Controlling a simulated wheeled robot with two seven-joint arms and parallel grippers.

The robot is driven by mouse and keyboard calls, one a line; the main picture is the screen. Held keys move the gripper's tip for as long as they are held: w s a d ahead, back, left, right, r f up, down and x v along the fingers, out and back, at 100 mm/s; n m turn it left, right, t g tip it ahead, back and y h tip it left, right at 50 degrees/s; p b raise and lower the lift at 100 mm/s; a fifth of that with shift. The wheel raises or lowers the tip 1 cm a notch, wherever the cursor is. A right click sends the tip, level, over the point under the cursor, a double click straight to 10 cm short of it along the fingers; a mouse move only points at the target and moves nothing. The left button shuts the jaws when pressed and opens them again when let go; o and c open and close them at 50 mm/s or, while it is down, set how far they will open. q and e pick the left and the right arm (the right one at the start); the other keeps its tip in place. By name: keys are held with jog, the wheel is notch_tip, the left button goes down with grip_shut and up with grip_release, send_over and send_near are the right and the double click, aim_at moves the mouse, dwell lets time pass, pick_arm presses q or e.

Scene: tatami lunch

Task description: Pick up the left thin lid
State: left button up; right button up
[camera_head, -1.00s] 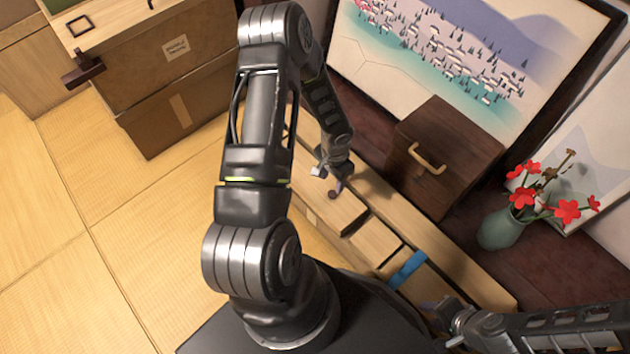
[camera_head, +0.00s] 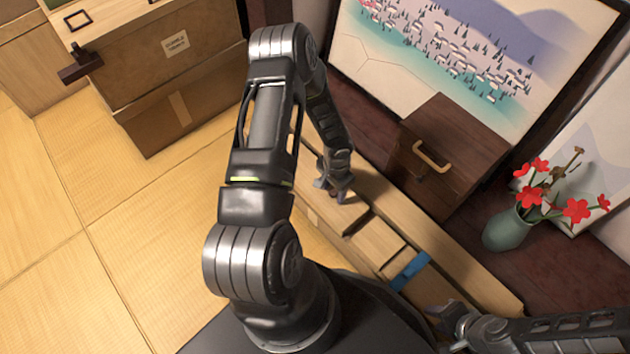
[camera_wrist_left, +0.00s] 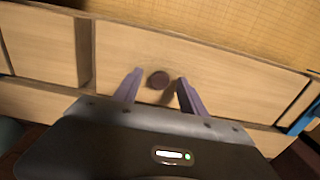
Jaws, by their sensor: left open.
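The left thin lid (camera_head: 347,218) is a pale wooden panel on a long low wooden box. In the left wrist view the lid (camera_wrist_left: 225,75) has a small dark round knob (camera_wrist_left: 158,80). My left gripper (camera_head: 335,194) is over the lid in the head view and hides the knob there. In the left wrist view its two purple-grey fingers (camera_wrist_left: 160,77) are apart, one on each side of the knob, with gaps visible. My right gripper (camera_head: 440,311) is at the lower right, near the box's near end; its jaws are unclear.
A blue strip (camera_head: 410,270) lies across the box right of the lid. A dark wooden chest (camera_head: 450,150) with a handle stands behind, and a green vase (camera_head: 508,229) with red flowers stands at right. Brown boxes (camera_head: 180,110) stand at left on tatami.

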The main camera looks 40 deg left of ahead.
pick_arm(q)
jog(key=shift+c, duration=0.6)
grip_shut()
dwell(0.4)
